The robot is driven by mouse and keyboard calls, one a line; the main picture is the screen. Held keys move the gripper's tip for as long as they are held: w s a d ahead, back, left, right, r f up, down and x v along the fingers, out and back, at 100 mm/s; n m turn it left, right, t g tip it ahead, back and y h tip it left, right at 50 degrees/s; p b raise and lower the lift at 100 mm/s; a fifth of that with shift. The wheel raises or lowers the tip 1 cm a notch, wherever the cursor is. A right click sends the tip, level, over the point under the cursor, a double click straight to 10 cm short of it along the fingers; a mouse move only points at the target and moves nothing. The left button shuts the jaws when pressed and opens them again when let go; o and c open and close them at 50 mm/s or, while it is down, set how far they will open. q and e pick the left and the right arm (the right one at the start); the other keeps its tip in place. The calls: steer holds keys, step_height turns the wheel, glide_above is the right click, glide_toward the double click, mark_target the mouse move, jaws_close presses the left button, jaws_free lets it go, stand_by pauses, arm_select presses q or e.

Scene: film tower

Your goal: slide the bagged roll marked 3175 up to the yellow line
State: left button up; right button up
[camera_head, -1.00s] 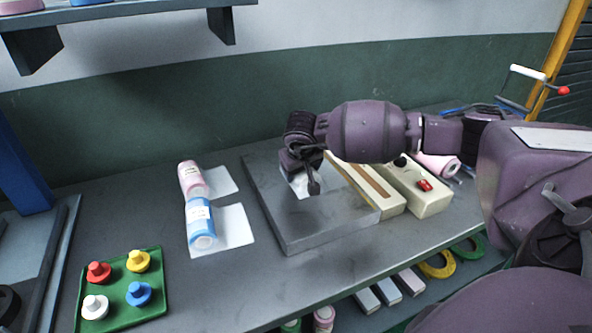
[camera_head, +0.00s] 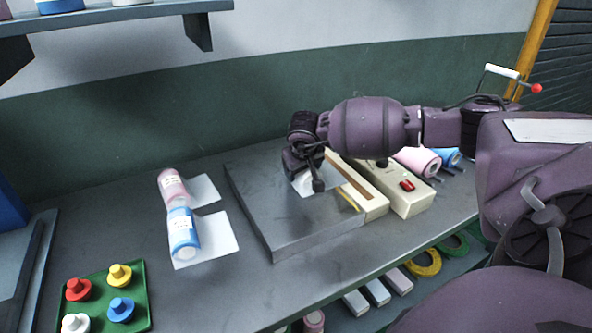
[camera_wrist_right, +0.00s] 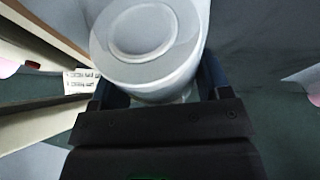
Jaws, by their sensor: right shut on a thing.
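My right gripper (camera_head: 308,178) is low over the grey metal plate (camera_head: 290,228), close to the long cream device at its right. In the right wrist view, it is shut on a pale, round-ended roll (camera_wrist_right: 145,45), which sits between the two fingers. In the head view, the gripper mostly hides this roll, and only a white patch shows beside the fingers. I cannot read 3175 on it. A short yellow line (camera_head: 348,201) shows at the plate's right side, along the cream device and to the right of the gripper. My left gripper is out of view.
A pink roll (camera_head: 171,187) and a blue roll (camera_head: 183,234) lie on white sheets left of the plate. A green tray (camera_head: 140,309) holds coloured knobs. A cream box with a red switch (camera_head: 407,186) stands right of the plate. Bare bench lies in front of the plate.

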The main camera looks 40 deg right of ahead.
steer(key=shift+s+d, duration=0.15)
steer(key=shift+d, duration=0.1)
steer(key=shift+s+d, duration=0.25)
steer(key=shift+d, duration=1)
steer(key=shift+w+b, duration=0.25)
steer(key=shift+b, duration=0.15)
steer(key=o, duration=1.2)
steer(key=shift+c, duration=0.2)
steer(key=shift+r, duration=0.15)
